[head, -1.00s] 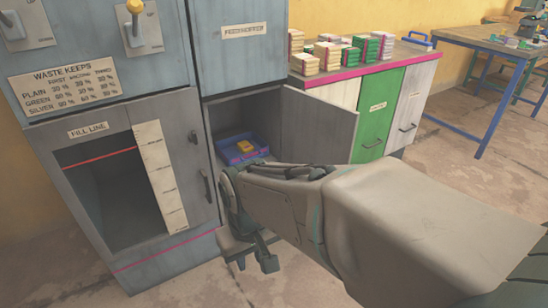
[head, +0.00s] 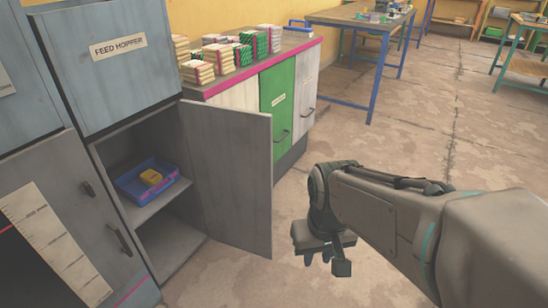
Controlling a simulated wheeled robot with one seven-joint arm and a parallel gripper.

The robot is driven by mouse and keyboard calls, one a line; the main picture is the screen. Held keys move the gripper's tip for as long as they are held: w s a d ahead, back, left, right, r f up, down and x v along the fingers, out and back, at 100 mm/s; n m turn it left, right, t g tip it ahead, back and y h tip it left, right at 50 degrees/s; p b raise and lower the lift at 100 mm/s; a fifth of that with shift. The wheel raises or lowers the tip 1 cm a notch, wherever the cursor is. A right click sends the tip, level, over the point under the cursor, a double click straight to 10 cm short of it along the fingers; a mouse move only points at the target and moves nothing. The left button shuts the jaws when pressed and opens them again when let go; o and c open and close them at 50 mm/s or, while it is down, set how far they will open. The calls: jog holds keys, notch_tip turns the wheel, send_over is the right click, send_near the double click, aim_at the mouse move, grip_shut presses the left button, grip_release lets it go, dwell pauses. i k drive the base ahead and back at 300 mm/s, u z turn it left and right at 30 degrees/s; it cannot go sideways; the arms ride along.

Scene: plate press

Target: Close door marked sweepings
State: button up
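A grey door (head: 232,180) stands swung open, hinged at the right side of a compartment below the feed hopper panel (head: 112,70). Only its inner face shows, so no sweepings mark can be read on it.
A blue-legged table (head: 370,80) stands further back.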

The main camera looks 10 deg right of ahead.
aim_at(231, 149)
jog(key=z, duration=0.8)
jog(key=i, duration=2.9)
jog(key=u, duration=4.35)
jog(key=k, duration=0.35)
jog(key=z, duration=0.1)
